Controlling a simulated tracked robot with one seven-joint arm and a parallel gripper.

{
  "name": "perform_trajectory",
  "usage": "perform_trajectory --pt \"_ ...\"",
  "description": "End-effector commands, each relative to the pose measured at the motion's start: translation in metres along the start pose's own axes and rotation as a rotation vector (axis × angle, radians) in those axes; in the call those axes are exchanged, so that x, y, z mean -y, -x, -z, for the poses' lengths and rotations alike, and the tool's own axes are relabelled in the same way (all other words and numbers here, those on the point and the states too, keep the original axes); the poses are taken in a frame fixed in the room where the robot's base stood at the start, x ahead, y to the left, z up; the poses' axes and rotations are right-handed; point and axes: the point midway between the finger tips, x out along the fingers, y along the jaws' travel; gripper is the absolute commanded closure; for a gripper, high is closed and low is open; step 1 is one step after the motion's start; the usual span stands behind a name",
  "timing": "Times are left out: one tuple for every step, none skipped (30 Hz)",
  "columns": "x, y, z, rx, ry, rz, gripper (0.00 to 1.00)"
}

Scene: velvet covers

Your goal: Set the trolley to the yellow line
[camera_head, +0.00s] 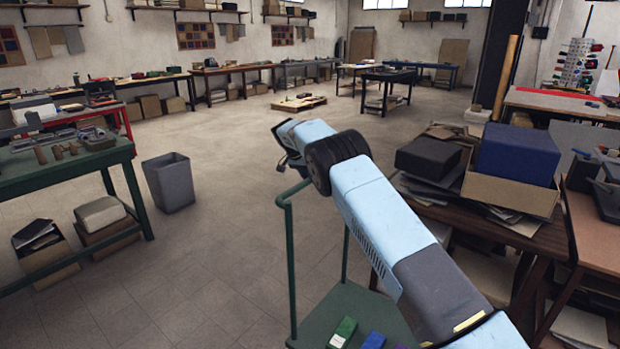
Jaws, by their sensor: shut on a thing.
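The trolley (335,308) is dark green, with a flat deck at the bottom centre and upright posts carrying a handle bar (294,190). My gripper (290,160) is at the far end of my pale blue arm, at the top of the handle. It is shut on the handle, though the arm hides most of the contact. A green box (342,332) and a blue box (374,340) lie on the deck. My arm covers the deck's right part. No yellow line shows on the floor in this view.
A grey bin (170,183) stands left beside a green workbench (60,165). At right a brown table (440,217) bears papers and blue boxes. A low pallet (299,103) lies farther back. The tiled floor (225,240) between bin and trolley is clear.

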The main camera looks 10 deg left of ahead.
Motion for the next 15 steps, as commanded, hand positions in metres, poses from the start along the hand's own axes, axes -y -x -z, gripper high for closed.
perform_trajectory --pt "0.0041 0.0006 -0.0078 0.011 0.006 0.003 0.72" --pt "0.0039 0.0003 -0.0076 0.011 0.006 0.002 0.69" --pt "0.0035 0.0001 -0.0069 0.010 0.006 0.002 0.65" --pt "0.0031 -0.0001 -0.0062 0.010 0.005 0.002 0.62" --pt "0.0027 -0.0004 -0.0055 0.009 0.004 0.001 0.59" --pt "0.0022 -0.0007 -0.0045 0.008 0.003 0.001 0.55" --pt "0.0018 -0.0009 -0.0039 0.008 0.003 0.001 0.52" --pt "0.0016 -0.0009 -0.0035 0.007 0.003 0.001 0.50" --pt "0.0013 -0.0011 -0.0031 0.007 0.002 0.000 0.47" --pt "0.0011 -0.0011 -0.0027 0.006 0.002 0.000 0.47" --pt "0.0009 -0.0012 -0.0024 0.006 0.002 0.000 0.47" --pt "0.0007 -0.0012 -0.0021 0.006 0.001 0.000 0.47" --pt "0.0005 -0.0012 -0.0018 0.005 0.001 0.000 0.47" --pt "0.0004 -0.0013 -0.0016 0.005 0.001 0.000 0.47" --pt "0.0003 -0.0011 -0.0014 0.005 0.001 0.000 0.47"
